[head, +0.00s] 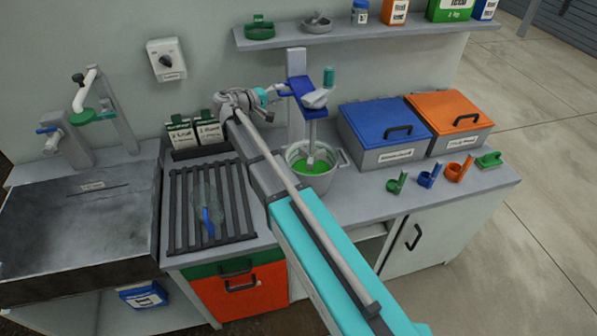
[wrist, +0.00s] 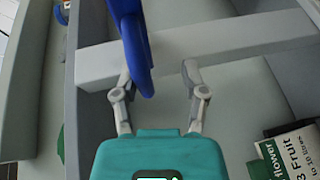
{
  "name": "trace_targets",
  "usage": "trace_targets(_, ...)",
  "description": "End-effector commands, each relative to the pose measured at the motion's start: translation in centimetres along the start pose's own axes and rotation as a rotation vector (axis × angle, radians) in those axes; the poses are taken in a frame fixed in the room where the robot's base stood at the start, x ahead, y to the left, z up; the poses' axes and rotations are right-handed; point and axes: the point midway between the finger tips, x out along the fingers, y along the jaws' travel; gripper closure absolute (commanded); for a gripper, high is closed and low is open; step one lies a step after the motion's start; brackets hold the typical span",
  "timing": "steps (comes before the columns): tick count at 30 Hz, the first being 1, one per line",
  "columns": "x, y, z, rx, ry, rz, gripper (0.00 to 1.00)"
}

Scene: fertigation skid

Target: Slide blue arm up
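The blue arm (head: 311,111) juts from an upright grey post (head: 296,62) at the wall, carrying a grey mixer unit with a teal knob (head: 328,77). A pale shaft runs from it into a pot (head: 318,180) of green liquid. My gripper (head: 284,91) is at the left side of the blue arm, at about its height. In the wrist view, the blue arm (wrist: 137,45) comes down close to the left finger of my gripper (wrist: 157,78). The fingers are apart with a visible gap. I cannot tell whether the left finger touches the blue part.
A wall shelf (head: 350,35) with bottles runs above the mixer. Blue (head: 385,118) and orange (head: 448,108) lidded boxes stand to the right. Two labelled cartons (head: 195,132) stand behind a black rack (head: 185,205) on the left. Colored cups line the counter's front right.

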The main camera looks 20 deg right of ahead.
Motion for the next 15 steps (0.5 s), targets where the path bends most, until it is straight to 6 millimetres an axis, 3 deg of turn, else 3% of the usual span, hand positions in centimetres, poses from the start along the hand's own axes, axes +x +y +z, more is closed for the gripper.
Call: trace_targets(15, 0.8, -4.6, 0.4, 0.0, 0.0, -0.001, 0.46)
